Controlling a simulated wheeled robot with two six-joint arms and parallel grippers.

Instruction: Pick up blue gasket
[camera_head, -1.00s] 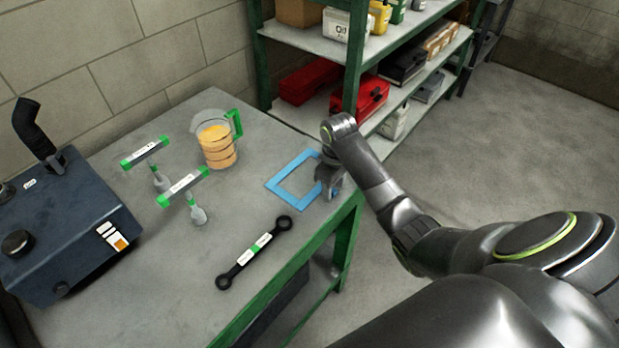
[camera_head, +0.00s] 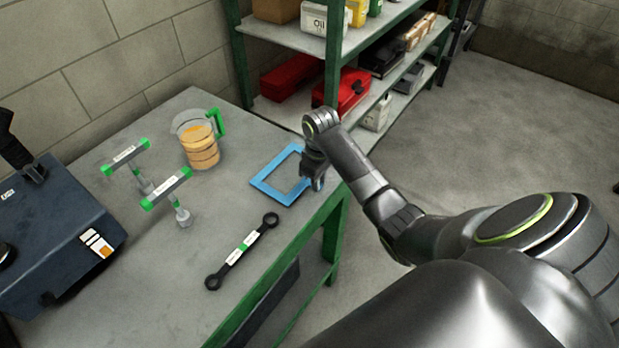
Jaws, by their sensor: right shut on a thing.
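The blue gasket (camera_head: 271,188) is a flat, square, open frame near the right edge of the grey workbench. My right gripper (camera_head: 316,184) is at the gasket's right side, shut on that side of the frame. The gripper and wrist hide part of the gasket's right side. I cannot tell whether the gasket touches the bench or is slightly raised. My left gripper is not in view.
A measuring jug (camera_head: 200,143) of amber liquid stands behind the gasket. Two green-ended T-handle tools (camera_head: 165,189) (camera_head: 126,157) stand to the left. A black wrench (camera_head: 242,252) lies in front. A dark blue machine (camera_head: 55,240) occupies the left. Shelves (camera_head: 290,115) stand behind.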

